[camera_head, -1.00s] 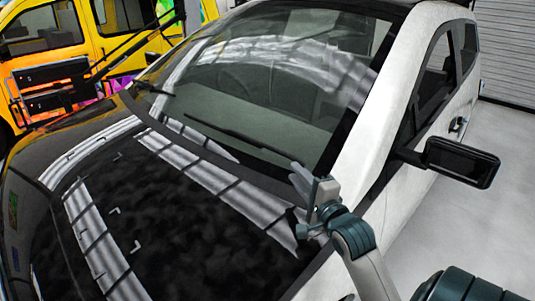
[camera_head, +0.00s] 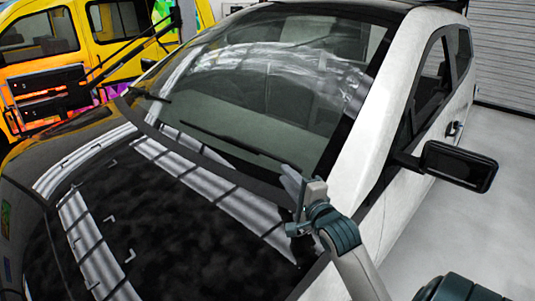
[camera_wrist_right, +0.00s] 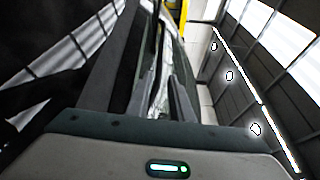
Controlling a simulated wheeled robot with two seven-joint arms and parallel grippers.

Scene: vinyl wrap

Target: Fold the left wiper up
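The long black wiper (camera_head: 236,148) lies down on the windshield (camera_head: 290,85) of the white car, along its lower edge. A second dark wiper (camera_head: 150,95) lies further left on the glass. My right gripper (camera_head: 302,187) is beside the right end of the long wiper, low at the windshield's right corner. In the right wrist view its two fingers (camera_wrist_right: 161,98) stand apart, with a thin dark strip, seemingly the wiper (camera_wrist_right: 158,35), running ahead between them. I cannot tell whether they touch it. My left gripper is not in view.
The glossy dark hood (camera_head: 150,215) spreads below the windshield. The white pillar (camera_head: 365,130) and black side mirror (camera_head: 459,167) are on the right. A yellow vehicle (camera_head: 70,40) stands at the upper left. Grey floor (camera_head: 500,230) is open at the right.

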